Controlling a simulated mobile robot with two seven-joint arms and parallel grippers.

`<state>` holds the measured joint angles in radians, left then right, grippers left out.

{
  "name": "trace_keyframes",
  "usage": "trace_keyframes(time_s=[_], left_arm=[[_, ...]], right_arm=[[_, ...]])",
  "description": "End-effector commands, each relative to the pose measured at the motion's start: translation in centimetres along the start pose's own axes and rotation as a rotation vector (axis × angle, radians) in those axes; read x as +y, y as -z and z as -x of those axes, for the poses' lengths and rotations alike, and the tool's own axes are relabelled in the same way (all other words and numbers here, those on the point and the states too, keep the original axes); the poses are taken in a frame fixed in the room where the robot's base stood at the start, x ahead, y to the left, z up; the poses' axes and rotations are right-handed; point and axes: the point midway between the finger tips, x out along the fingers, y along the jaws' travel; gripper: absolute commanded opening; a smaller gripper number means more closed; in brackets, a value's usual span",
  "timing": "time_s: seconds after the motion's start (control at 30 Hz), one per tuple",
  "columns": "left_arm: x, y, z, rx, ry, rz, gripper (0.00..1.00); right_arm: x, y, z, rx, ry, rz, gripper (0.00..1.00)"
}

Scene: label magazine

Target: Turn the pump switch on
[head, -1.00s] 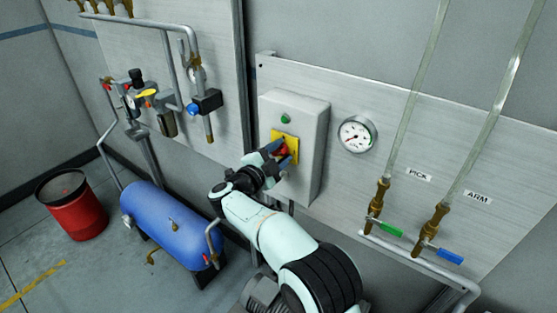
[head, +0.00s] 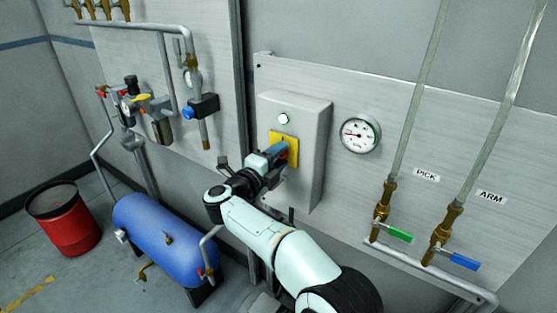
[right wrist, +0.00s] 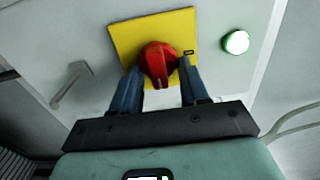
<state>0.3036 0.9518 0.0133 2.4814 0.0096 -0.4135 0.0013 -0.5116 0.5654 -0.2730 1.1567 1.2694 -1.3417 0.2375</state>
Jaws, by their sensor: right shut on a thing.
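The pump switch is a red rotary knob (right wrist: 158,62) on a yellow plate (right wrist: 125,42), seen in the right wrist view. In the head view the yellow plate (head: 277,137) is on the front of a grey control box (head: 307,112), and my gripper hides most of the knob. My right gripper (head: 280,153) is at the knob, with its two fingers on either side of it, shut on it. It also shows in the right wrist view (right wrist: 160,80). A round lamp (head: 283,118) above the plate glows pale greenish white; it also shows in the right wrist view (right wrist: 236,42). My left gripper is not in view.
A pressure gauge (head: 360,134) is right of the box. Two valves with green (head: 398,235) and blue (head: 464,261) handles are at the lower right. A blue tank (head: 165,238) and a red bin (head: 68,228) stand at the left.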

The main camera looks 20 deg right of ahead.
Motion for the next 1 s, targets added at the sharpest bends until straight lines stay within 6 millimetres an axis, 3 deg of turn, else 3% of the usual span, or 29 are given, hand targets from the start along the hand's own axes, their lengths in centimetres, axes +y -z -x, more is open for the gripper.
trace_keyframes(time_s=[0.4,0.43,0.5,0.83,1.0], left_arm=[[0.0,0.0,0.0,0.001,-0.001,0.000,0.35],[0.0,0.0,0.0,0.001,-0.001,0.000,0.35],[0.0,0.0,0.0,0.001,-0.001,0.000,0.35],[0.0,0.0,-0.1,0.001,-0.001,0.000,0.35],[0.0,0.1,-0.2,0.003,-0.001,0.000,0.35]], right_arm=[[-0.1,0.0,0.0,-0.001,0.000,-0.010,0.14],[-0.1,0.0,0.0,-0.001,0.001,-0.010,0.48],[-0.1,0.0,0.0,-0.001,0.000,-0.010,0.70],[0.0,0.0,0.2,-0.001,0.000,-0.008,0.70],[0.0,-0.1,2.1,-0.004,-0.001,-0.009,0.70]])
